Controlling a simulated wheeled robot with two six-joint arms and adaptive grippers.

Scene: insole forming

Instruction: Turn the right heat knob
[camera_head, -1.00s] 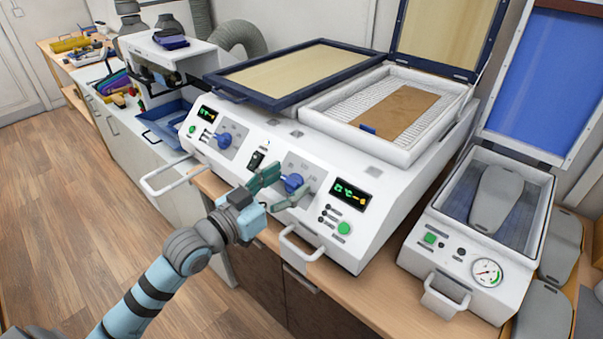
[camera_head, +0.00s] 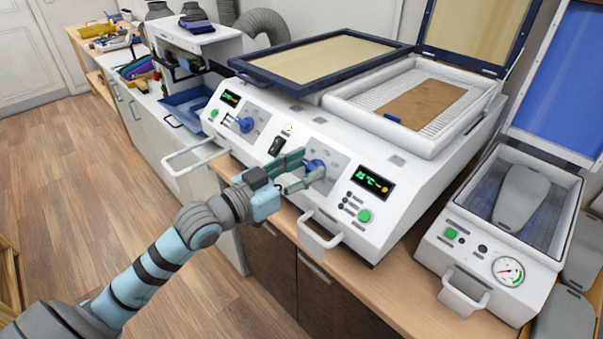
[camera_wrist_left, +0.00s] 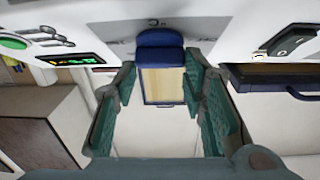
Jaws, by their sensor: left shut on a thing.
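The right heat knob (camera_head: 315,167) is blue and sits on a grey plate on the front of the white heating machine, left of a lit display. My left gripper (camera_head: 308,170) reaches it from the front left, with one green finger above and one below. In the left wrist view the knob (camera_wrist_left: 160,50) shows between the fingertips of my left gripper (camera_wrist_left: 160,70), which is shut on it. The fingers partly hide the knob in the head view, and I cannot tell its exact angle. My right gripper is not in view.
A green button (camera_head: 364,215) and the display (camera_head: 373,183) are right of the knob. A white handle (camera_head: 320,232) juts out below, and another handle (camera_head: 193,158) is at the left. A second blue knob (camera_head: 245,124) is farther left. A pressure-gauge unit (camera_head: 508,271) stands at the right.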

